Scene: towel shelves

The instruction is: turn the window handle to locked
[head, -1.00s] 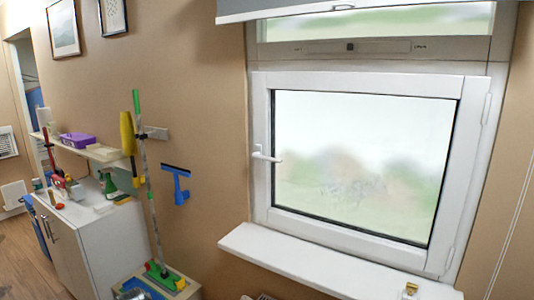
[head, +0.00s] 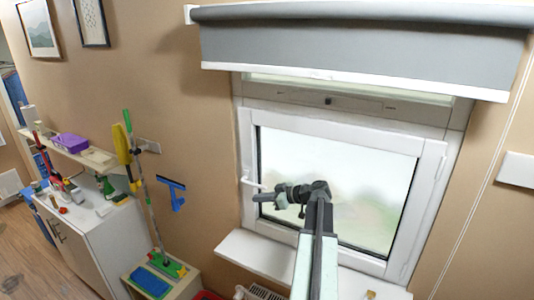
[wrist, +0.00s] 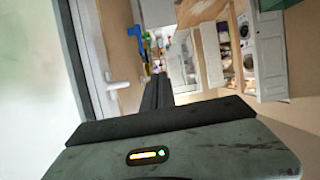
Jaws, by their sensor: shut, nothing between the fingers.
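The white window handle (head: 252,184) is on the left side of the window sash (head: 246,150), its lever pointing right, roughly level. It also shows in the wrist view (wrist: 116,84), on the white frame at left. My gripper (head: 257,198) is shut and empty, its tip just below the lever in the head view. I cannot tell whether it touches the handle. In the wrist view my shut gripper (wrist: 157,92) is a dark narrow shape pointing away, to the right of the handle with a gap in the picture.
A grey roller blind (head: 350,45) hangs above the window. The white sill (head: 262,255) runs below it.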

